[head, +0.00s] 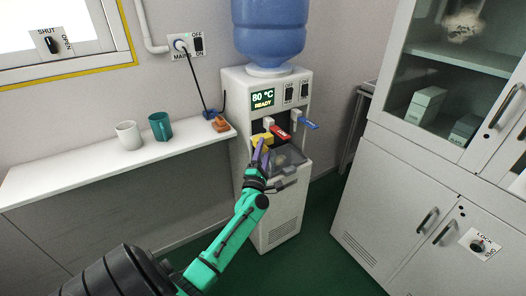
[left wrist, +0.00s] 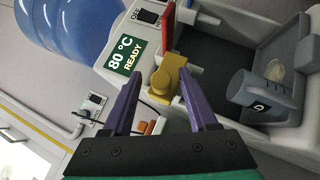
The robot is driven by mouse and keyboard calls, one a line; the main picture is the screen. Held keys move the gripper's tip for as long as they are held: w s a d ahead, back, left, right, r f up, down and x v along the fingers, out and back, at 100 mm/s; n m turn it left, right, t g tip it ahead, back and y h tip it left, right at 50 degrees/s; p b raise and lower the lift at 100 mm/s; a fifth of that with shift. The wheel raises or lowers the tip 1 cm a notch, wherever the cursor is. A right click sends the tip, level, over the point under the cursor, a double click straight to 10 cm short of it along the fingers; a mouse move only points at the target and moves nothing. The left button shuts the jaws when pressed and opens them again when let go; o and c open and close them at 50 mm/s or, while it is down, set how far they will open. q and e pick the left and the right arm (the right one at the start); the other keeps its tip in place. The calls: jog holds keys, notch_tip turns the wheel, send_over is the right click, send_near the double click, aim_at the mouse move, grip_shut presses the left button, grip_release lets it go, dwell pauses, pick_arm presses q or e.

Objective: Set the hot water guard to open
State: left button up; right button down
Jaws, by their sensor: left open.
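The water dispenser (head: 272,200) has a display reading 80 °C READY. The yellow hot water guard (head: 262,138) sits at the front left of the dispenser, beside the red lever (head: 280,132). In the left wrist view the yellow guard (left wrist: 172,80) lies between my finger tips, below the red lever (left wrist: 168,32). My left gripper (head: 262,151) is open, with one purple finger on each side of the guard in the left wrist view (left wrist: 158,92). I cannot tell whether a finger touches it. My right gripper is not in view.
A blue lever (head: 309,124) is right of the red one. A grey-blue mug (left wrist: 258,95) stands in the dispenser bay. A white cup (head: 129,136) and a teal cup (head: 160,126) stand on the shelf (head: 85,166). A cabinet (head: 400,165) stands at right.

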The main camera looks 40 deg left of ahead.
pick_arm(q)
jog(key=b+v, duration=0.1)
jog(key=v, duration=1.3)
jog(key=shift+s, duration=0.3)
jog(key=shift+d+f, duration=0.1)
jog(key=shift+d, duration=0.05)
